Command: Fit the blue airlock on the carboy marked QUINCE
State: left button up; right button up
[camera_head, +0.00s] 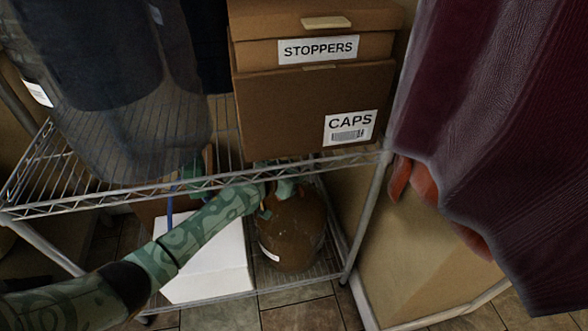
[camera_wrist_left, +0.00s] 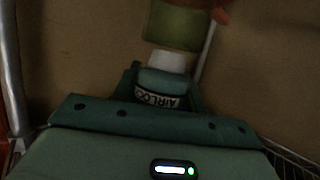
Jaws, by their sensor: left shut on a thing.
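A brown carboy (camera_head: 292,232) stands on the lower wire shelf. It has a small white label (camera_head: 268,251), too small to read. My left arm reaches under the upper shelf from the left, and my left gripper (camera_head: 274,192) is at the top of the carboy, partly hidden. In the left wrist view the gripper (camera_wrist_left: 167,88) is shut on a blue-grey airlock (camera_wrist_left: 168,82) with a label starting "AIRLO". A pale white part (camera_wrist_left: 167,62) and an olive cylinder (camera_wrist_left: 175,27) lie beyond it. I cannot tell whether the airlock is seated. My right gripper is out of view.
The upper wire shelf (camera_head: 110,201) runs just above my left gripper. Cardboard boxes marked STOPPERS (camera_head: 290,50) and CAPS (camera_head: 290,110) stand on it. A white box (camera_head: 213,258) is left of the carboy.

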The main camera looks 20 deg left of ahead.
pick_arm(q)
jog(key=shift+f+b, duration=0.55)
jog(key=shift+f, duration=0.35)
dwell(1.4)
jog(key=o, duration=1.1)
jog(key=shift+c, duration=0.2)
